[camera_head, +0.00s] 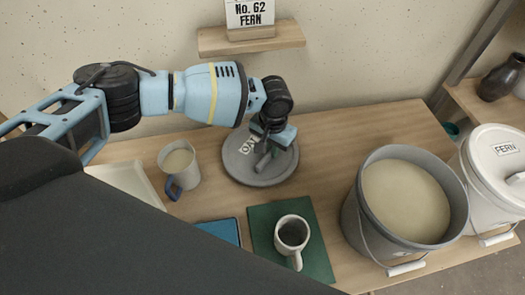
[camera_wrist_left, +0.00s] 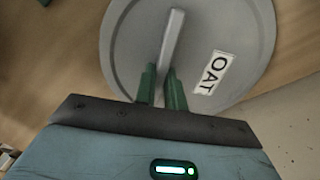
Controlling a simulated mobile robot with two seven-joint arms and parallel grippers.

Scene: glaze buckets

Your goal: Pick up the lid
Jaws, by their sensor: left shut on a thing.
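The grey round lid (camera_head: 270,174) with a white OAT label lies on the wooden table behind the mugs in the head view. It also fills much of the left wrist view (camera_wrist_left: 125,50), where its bar handle (camera_wrist_left: 174,38) runs between my fingers. My left gripper (camera_head: 264,152) is over the lid with its fingers pointing down, shut on the bar handle. The same gripper shows in the left wrist view (camera_wrist_left: 162,88) with green fingers on either side of the bar. I cannot tell whether the lid is lifted at all. My right gripper is not in view.
A grey open bucket (camera_head: 350,215) of pale glaze stands at the right, beside a white bucket (camera_head: 490,150) with a FERN lid. A mug (camera_head: 180,165) stands left of the lid. Another mug (camera_head: 292,233) stands on a green mat (camera_head: 262,225). A sign (camera_head: 250,15) sits on a shelf behind.

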